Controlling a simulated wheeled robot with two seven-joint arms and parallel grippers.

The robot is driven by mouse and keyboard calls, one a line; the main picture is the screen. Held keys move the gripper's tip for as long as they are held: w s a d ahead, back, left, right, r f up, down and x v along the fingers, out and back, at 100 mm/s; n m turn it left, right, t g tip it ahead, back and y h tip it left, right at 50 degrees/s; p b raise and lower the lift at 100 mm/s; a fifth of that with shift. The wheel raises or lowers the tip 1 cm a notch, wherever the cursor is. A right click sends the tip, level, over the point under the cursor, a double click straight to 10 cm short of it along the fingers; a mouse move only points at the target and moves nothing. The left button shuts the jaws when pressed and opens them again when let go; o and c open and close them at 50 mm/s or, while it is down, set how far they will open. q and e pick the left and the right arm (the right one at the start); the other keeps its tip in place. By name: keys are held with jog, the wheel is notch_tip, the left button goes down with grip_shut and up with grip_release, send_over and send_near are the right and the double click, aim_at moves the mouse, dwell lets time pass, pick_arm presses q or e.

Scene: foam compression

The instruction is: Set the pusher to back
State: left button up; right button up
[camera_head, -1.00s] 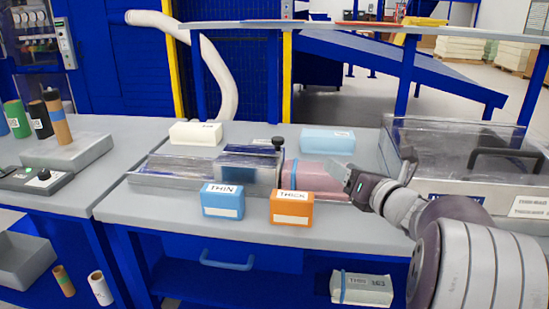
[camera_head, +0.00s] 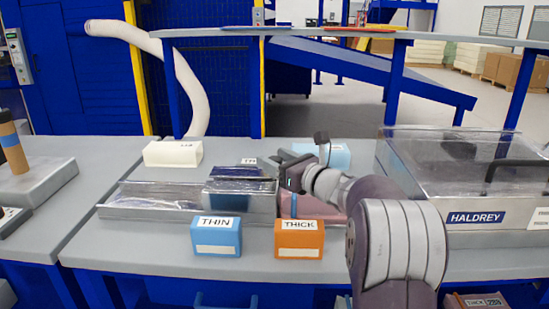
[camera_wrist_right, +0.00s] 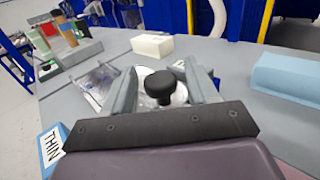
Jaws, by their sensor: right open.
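The compression fixture (camera_head: 150,213) is a grey tray with a clear cover, lying across the middle of the table. Its dark blue section (camera_head: 237,188) is at its right part. A black round knob (camera_wrist_right: 160,86) stands on a pale round base in the right wrist view; in the head view my gripper hides it. My right gripper (camera_head: 279,158) is at the right end of the dark section. Its open fingers (camera_wrist_right: 160,80) stand on either side of the knob, with gaps showing. A pink foam block (camera_head: 320,206) with a blue band lies partly behind my arm. My left gripper is out of view.
A blue THIN box (camera_head: 216,237) and an orange THICK box (camera_head: 299,240) stand in front of the fixture. A white block (camera_head: 173,154) and a light blue block (camera_head: 335,158) lie behind it. A clear-lidded HALDREY machine (camera_head: 470,180) stands at right.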

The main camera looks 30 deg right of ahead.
jog(key=shift+w+a, duration=0.15)
jog(key=shift+w, duration=0.25)
